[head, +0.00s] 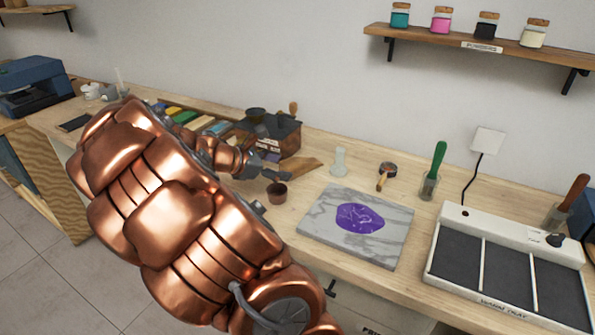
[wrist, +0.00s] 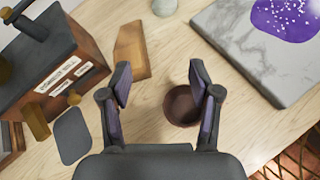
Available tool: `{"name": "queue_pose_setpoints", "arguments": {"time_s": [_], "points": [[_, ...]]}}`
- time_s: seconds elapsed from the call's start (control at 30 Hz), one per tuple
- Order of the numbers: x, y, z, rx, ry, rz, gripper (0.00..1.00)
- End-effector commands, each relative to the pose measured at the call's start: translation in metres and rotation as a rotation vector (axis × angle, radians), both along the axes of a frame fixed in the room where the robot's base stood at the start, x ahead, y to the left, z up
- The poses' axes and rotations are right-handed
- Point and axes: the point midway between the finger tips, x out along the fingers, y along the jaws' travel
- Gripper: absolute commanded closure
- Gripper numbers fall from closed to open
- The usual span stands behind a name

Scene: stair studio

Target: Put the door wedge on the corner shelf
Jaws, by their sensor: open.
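The door wedge, a wooden wedge-shaped block (wrist: 131,50), lies on the bench beside a dark box. In the head view it (head: 301,168) shows just beyond my gripper (head: 283,173). In the wrist view my gripper (wrist: 163,82) is open and empty above the bench, with the wedge ahead of its left finger. One wall shelf (head: 40,9) is partly seen at the top left, and another wall shelf (head: 480,45) holding jars is at the top right. I cannot tell which is the corner shelf.
A small brown cup (wrist: 182,106) stands by my right finger, partly hidden. A dark box with labelled drawers (wrist: 55,72) is at left. A marble slab (head: 330,240) with a purple patch lies right of the cup. A white tray (head: 432,262) is farther right.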

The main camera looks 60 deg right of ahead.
Motion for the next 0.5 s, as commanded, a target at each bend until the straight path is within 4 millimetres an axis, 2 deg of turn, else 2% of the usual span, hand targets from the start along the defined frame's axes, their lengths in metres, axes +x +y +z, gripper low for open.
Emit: {"name": "queue_pose_setpoints", "arguments": {"time_s": [0.1,0.2,0.5], "points": [[0.012,-0.023,-0.015,-0.011,0.107,0.064,0.38],[0.021,-0.036,-0.021,-0.019,0.176,0.110,0.38],[0.032,-0.055,-0.030,-0.025,0.258,0.166,0.38]]}}
